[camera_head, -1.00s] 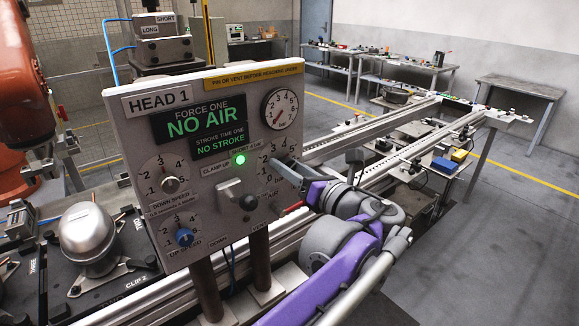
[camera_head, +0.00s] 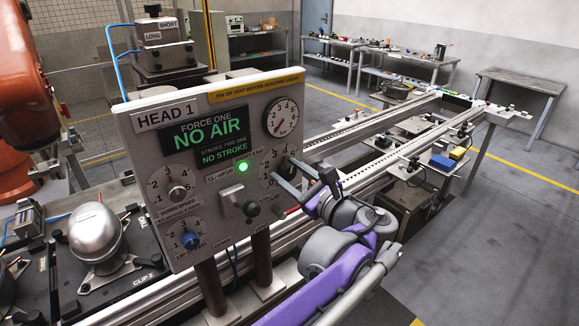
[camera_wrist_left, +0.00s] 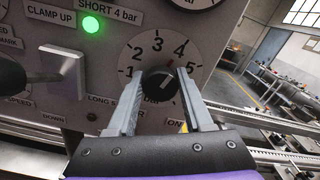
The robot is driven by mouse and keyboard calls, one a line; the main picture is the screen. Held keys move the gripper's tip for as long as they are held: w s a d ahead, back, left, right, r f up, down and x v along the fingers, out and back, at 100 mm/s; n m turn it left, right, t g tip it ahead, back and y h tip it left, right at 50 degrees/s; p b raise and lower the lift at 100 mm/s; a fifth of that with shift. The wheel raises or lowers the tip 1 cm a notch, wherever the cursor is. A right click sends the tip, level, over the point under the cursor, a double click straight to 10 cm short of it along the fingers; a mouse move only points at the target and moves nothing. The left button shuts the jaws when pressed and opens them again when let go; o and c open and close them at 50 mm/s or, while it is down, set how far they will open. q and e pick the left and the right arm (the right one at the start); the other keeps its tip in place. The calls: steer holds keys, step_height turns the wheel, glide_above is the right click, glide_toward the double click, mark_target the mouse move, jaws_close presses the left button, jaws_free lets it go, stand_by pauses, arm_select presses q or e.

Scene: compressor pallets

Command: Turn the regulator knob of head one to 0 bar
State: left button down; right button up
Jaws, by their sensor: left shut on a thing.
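The HEAD 1 panel (camera_head: 150,148) stands at the centre of the head view. Its display reads NO AIR and NO STROKE. The black regulator knob (camera_wrist_left: 158,84) sits in a dial numbered 1 to 5 in the left wrist view. My left gripper (camera_wrist_left: 159,78) is shut on this knob, one finger on each side. The round gauge (camera_head: 282,117) has a red needle pointing down-left. My right gripper is not in view.
A lever (camera_wrist_left: 45,77) and lit green lamp (camera_wrist_left: 91,25) are left of the knob. The speed knobs (camera_head: 178,192) are on the panel's left. A silver compressor (camera_head: 95,233) stands at lower left beside an orange robot arm (camera_head: 25,110). Conveyor rails (camera_head: 385,160) run behind my arm.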

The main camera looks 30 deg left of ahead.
arm_select(q)
steer(key=n+p, duration=0.2)
steer(key=n, duration=0.4)
steer(key=shift+s+p, duration=0.1)
steer(key=shift+p, duration=0.2)
steer(key=n+p, duration=0.2)
steer(key=n, duration=0.4)
steer(key=n+p, duration=0.2)
steer(key=n, duration=0.3)
steer(key=shift+f, duration=0.15)
steer(key=n+p, duration=0.2)
steer(key=n, duration=0.3)
steer(key=shift+f+n, duration=0.1)
steer(key=shift+n, duration=1.2)
steer(key=shift+f+n, duration=0.1)
steer(key=shift+n, duration=0.8)
steer(key=n, duration=0.5)
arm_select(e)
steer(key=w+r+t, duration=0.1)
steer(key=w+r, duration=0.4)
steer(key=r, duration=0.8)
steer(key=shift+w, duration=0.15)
